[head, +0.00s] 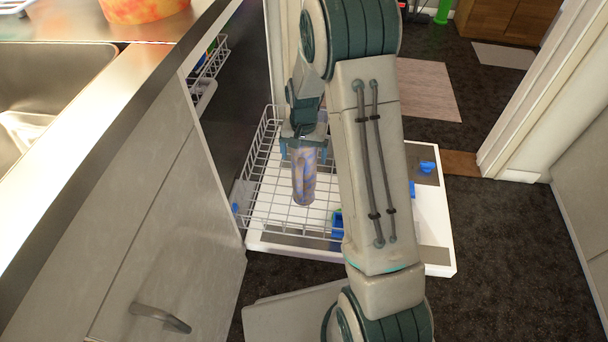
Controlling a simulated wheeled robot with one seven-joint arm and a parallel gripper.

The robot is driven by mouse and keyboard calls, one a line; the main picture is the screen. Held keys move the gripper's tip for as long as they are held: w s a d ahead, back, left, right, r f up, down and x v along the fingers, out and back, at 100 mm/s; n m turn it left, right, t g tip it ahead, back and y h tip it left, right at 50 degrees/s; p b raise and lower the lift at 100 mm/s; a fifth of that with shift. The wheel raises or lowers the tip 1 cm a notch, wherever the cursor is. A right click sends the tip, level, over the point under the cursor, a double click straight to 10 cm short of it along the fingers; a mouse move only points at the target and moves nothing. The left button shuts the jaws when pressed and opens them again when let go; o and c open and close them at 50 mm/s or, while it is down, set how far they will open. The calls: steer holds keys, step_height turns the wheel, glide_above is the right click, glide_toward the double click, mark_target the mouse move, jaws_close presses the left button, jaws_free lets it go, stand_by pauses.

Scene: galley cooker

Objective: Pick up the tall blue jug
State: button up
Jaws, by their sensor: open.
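A tall, narrow cylinder with a mottled blue and greyish-purple surface, which looks like the tall blue jug (304,182), stands over the white wire rack of the open dishwasher. My gripper (304,150) points down at its top, with blue fingertips apart on its left and right sides. The jaws are open; I cannot tell whether they touch it. The jug's top is partly hidden by my gripper, and I cannot make out a handle or whether its base rests on the rack.
The white wire rack (268,190) sits over the lowered dishwasher door (290,248). A small blue item (427,167) and a blue-green item (337,224) lie there, partly behind my arm. The counter with the sink (50,75) edges the left. Dark floor is clear at right.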

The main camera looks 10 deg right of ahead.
steer(key=shift+r, duration=0.1)
steer(key=c, duration=1.5)
steer(key=shift+r, duration=0.1)
